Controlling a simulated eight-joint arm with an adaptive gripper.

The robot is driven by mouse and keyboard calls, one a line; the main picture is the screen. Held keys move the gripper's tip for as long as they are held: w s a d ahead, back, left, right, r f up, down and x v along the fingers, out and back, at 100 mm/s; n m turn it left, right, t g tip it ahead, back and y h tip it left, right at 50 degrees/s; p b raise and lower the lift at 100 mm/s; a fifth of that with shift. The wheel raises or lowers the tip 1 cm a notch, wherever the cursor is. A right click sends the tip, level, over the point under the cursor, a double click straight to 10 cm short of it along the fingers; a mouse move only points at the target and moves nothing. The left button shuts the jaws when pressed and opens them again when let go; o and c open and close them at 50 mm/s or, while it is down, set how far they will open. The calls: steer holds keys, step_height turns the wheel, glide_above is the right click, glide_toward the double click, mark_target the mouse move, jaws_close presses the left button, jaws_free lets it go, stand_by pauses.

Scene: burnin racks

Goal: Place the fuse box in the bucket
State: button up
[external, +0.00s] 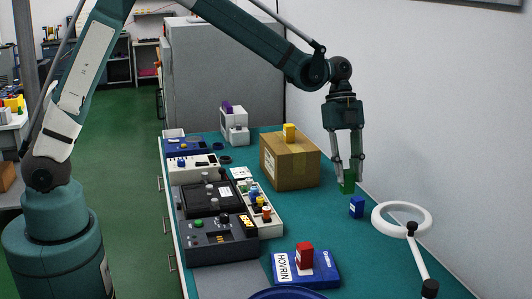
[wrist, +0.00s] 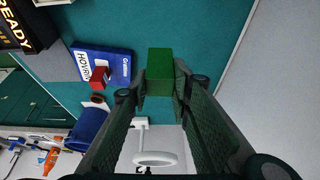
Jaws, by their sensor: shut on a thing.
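A small green box (external: 347,186) is held between the fingertips of my gripper (external: 348,176), above the teal bench at its right side. In the wrist view the green box (wrist: 160,72) sits between both fingers. No label on it can be read, so I cannot tell whether it is the fuse box. The blue bucket (external: 287,294) is cut off by the bottom edge of the external view, nearer the camera than my gripper. It also shows in the wrist view (wrist: 87,126) at the lower left. Its inside is hidden.
A blue block (external: 356,207) is close to my gripper. A red block (external: 305,256) is on a blue case (external: 326,267). A yellow block (external: 290,131) is on a cardboard box (external: 292,163). A white ring lamp (external: 376,219) stands at right. Control panels (external: 218,252) line the left.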

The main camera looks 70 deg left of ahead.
mark_target(348, 173)
step_height(348, 173, up, 17)
steer(key=s+d+p, duration=0.2)
steer(key=s+d, duration=0.3)
steer(key=d, duration=0.4)
steer(key=s+d+p, duration=0.1)
steer(key=s+d, duration=0.3)
steer(key=d, duration=0.6)
steer(key=s+d+p, duration=0.2)
steer(key=s+d, duration=0.3)
steer(key=d, duration=0.4)
steer(key=s+d+p, duration=0.4)
steer(key=s+d, duration=1.4)
steer(key=s, duration=0.1)
steer(key=shift+s+f, duration=0.25)
steer(key=shift+f, duration=1.1)
steer(key=shift+s+f, duration=0.25)
steer(key=shift+f, duration=1.05)
steer(key=shift+f, duration=0.15)
step_height(348, 173, down, 11)
steer(key=b, duration=0.5)
